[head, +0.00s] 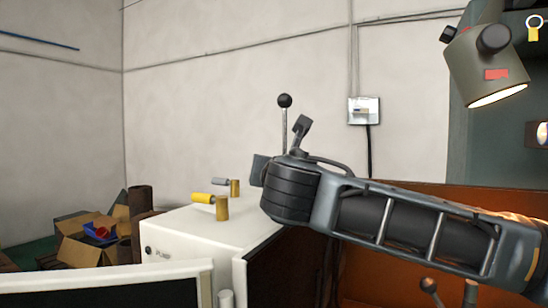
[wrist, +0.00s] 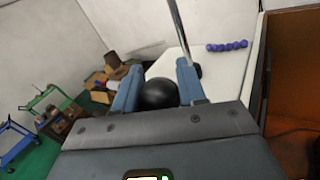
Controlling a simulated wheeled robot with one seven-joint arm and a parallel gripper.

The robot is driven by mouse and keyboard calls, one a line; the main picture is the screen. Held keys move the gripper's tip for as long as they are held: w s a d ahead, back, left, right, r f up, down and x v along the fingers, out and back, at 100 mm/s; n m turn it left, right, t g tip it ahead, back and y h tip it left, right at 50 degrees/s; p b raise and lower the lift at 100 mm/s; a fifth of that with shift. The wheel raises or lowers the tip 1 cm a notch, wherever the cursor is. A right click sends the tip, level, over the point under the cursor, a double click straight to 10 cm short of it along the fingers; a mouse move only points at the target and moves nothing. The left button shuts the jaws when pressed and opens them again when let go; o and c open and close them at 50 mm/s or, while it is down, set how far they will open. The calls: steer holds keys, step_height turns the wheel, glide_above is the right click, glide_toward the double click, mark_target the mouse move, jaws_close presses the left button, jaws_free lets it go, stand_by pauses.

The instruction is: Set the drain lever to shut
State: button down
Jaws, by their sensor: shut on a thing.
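A black ball knob (wrist: 158,94) sits between the two blue fingers of my gripper (wrist: 157,72) in the wrist view; the fingers are shut on it. Its stem is not visible. In the head view my gripper (head: 259,170) is over the right part of the white cabinet (head: 192,232), and its grip is hidden by my arm. A second lever with a black ball top (head: 285,101) stands upright behind my wrist. A bare metal rod (wrist: 180,25) passes beside the right finger in the wrist view. I cannot read a label naming the drain lever.
A yellow handle (head: 203,197) and a grey handle (head: 220,181) on brass posts stand on the cabinet. A lamp (head: 486,65) hangs at upper right. Cardboard boxes (head: 85,245) stand at left.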

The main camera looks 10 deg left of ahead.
steer(key=shift+f, duration=0.7)
steer(key=c, duration=0.7)
jaws_free()
steer(key=shift+r, duration=0.1)
steer(key=shift+b+v, duration=0.7)
steer(key=shift+v, duration=3.2)
